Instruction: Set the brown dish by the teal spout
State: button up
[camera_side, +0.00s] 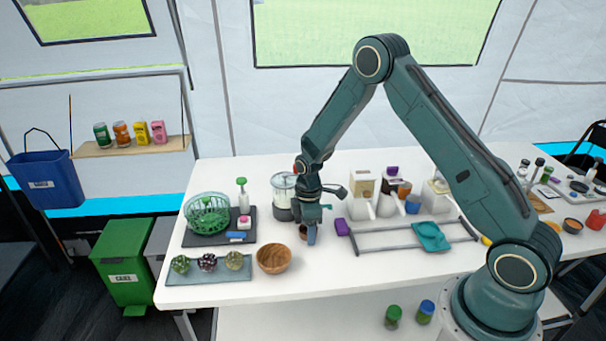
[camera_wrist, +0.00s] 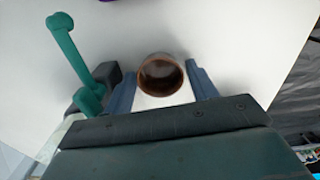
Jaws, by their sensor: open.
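The brown dish (camera_wrist: 160,75) is a small round cup, seen from above in the wrist view, standing upright on the white table. It lies between the two blue fingers of my gripper (camera_wrist: 162,84), with a gap on each side. In the side view my gripper (camera_side: 307,232) points down at the table, and a bit of the brown dish (camera_side: 302,231) shows beside a finger. The gripper is open. A teal spout (camera_wrist: 68,48), a bent tube with a rounded end, is at the upper left in the wrist view, with a dark block beside it.
A clear jar (camera_side: 283,188) on a dark base stands just behind my gripper. A wooden bowl (camera_side: 273,259) is at front left. A green basket (camera_side: 208,214) stands further left. A purple block (camera_side: 342,227) and a rack with a teal cloth (camera_side: 431,236) lie right.

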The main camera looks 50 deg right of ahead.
jog(key=shift+r, duration=0.15)
notch_tip(320, 180, up, 12)
dwell(0.7)
jog(key=shift+r, duration=0.1)
dwell(0.4)
jog(key=s+a+r+m+t, duration=0.1)
jog(key=s+a+r+m, duration=0.1)
jog(key=s+r, duration=0.5)
jog(key=s+a+r+m+t, duration=0.2)
jog(key=s+a+r+m, duration=0.15)
jog(key=r, duration=0.55)
jog(key=s+a+r+m+t, duration=0.1)
jog(key=s+r+m, duration=0.1)
jog(key=s, duration=0.6)
jog(key=s+a+r+m+t, duration=0.1)
jog(key=s+r+m, duration=0.1)
jog(key=s, duration=0.7)
jog(key=shift+r+t, duration=0.3)
